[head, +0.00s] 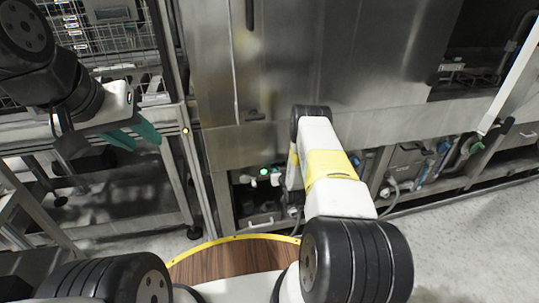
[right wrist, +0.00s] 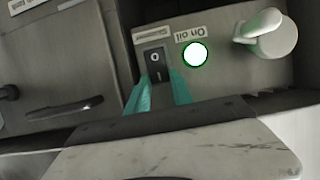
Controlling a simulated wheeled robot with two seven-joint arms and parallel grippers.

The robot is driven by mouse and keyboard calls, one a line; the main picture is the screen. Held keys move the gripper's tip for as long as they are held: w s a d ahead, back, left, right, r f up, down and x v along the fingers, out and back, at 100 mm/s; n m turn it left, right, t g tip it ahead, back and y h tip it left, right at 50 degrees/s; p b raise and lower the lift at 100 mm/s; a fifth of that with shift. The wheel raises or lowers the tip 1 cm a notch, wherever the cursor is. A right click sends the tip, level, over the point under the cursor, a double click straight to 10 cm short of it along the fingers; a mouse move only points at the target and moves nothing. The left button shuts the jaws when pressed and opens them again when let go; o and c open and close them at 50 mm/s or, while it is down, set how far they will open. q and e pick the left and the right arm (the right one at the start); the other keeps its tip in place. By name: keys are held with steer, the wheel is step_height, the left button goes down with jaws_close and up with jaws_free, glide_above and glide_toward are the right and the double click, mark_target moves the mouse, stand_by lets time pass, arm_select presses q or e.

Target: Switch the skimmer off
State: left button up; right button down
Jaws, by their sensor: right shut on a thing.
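The skimmer switch (right wrist: 155,62) is a black rocker marked O and I, beside a "Skimmer" label in the right wrist view. My right gripper (right wrist: 161,90) has its teal fingers on either side of the rocker's I end and is shut on it. In the head view the switch and right gripper are hidden behind my right arm and the machine. A round lamp with a green rim (right wrist: 195,54) glows next to the switch; a green light (head: 264,171) also shows in the head view. My left gripper (head: 134,136) is empty, its teal fingers apart.
A white knob (right wrist: 265,32) sticks out right of the lamp. A dark handle (right wrist: 65,108) is on the left panel. The steel machine (head: 300,60) stands ahead, with pipes and valves underneath. A metal rack with wire baskets (head: 95,35) stands at the left, near my left arm.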

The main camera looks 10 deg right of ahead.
steer(key=shift+s+f+t, duration=0.35)
steer(key=shift+f+t, duration=0.1)
steer(key=shift+t, duration=0.45)
steer(key=shift+s+f+t, duration=0.1)
steer(key=shift+f+t, duration=0.05)
steer(key=shift+t, duration=1.25)
steer(key=c, duration=1.1)
jaws_free()
steer(key=s, duration=0.7)
steer(key=shift+s+d+f, duration=0.15)
steer(key=shift+s, duration=0.25)
